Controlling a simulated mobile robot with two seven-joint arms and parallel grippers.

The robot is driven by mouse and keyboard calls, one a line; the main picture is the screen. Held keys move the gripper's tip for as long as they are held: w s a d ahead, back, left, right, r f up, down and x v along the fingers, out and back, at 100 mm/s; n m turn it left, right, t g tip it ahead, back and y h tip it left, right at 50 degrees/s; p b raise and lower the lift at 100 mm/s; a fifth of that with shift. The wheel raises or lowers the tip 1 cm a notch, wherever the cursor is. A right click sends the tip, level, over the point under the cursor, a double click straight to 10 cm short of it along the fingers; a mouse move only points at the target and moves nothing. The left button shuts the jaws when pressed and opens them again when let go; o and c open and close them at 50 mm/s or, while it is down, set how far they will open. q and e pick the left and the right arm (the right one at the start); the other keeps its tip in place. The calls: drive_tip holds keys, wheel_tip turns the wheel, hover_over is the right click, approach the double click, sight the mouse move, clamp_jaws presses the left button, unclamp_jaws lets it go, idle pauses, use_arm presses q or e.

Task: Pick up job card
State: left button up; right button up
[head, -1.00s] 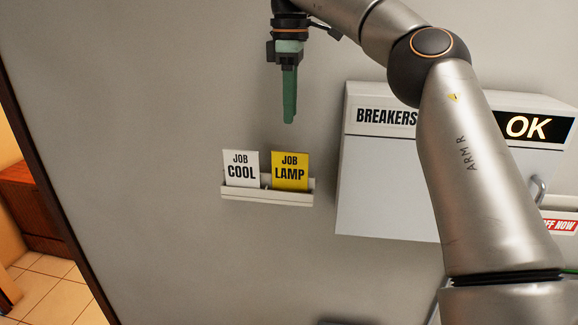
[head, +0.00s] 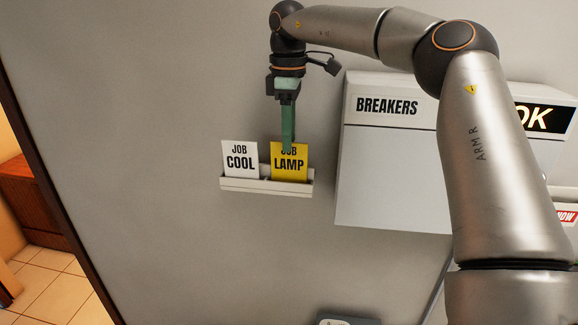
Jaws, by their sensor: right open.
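Two job cards stand upright side by side in a pale wall holder (head: 266,187). The yellow card (head: 289,166) reads JOB LAMP and is on the right. My right gripper (head: 288,148) points down with its green fingers at the top of the yellow card. The fingers cover part of the word JOB. The gripper is open; it is seen edge-on, so I cannot tell whether the card is between the fingers. My left gripper is not in view.
A pale breaker box (head: 390,175) labelled BREAKERS is on the wall right of the holder, partly behind my right arm. An OK display (head: 545,118) is at its right. A doorway with a tiled floor (head: 45,280) is at the far left. The wall left of the holder is clear.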

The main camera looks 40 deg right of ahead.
sight(289, 166)
wheel_tip(289, 166, down, 4)
drive_tip(key=shift+f, duration=0.1)
drive_tip(key=shift+a, duration=0.1)
drive_tip(key=shift+c, duration=0.3)
clamp_jaws()
idle(0.3)
